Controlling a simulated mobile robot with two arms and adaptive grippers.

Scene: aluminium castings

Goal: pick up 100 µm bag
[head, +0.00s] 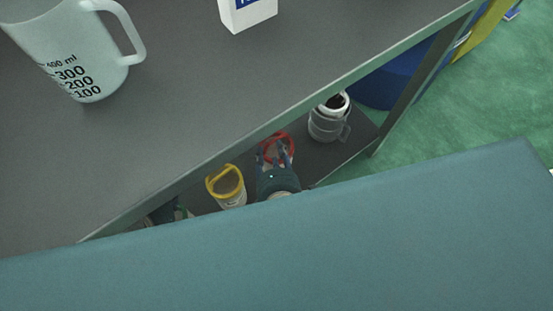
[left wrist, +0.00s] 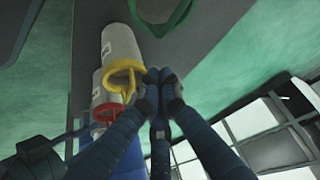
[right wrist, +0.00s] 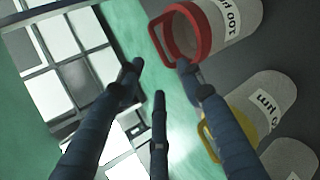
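The 100 µm bag (right wrist: 230,25) is a pale cylinder with a red rim and handle, its label partly readable in the right wrist view. Its red ring (head: 279,146) shows on the shelf in the head view, and low at left in the left wrist view (left wrist: 108,112). My right gripper (right wrist: 160,72) is open, its fingers spread before the red rim; one fingertip overlaps the rim's lower edge, and contact is unclear. It also shows over the ring in the head view (head: 275,160). My left gripper (left wrist: 162,85) has its fingertips together, with nothing visible between them, beside a yellow-rimmed bag (left wrist: 118,50).
The yellow-rimmed bag (head: 226,185) stands left of the red one. A green ring (left wrist: 168,18) and a white-rimmed container (head: 328,120) are also on the shelf. The grey upper surface (head: 180,110) overhangs it, carrying a measuring jug (head: 75,50) and white box (head: 248,12).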

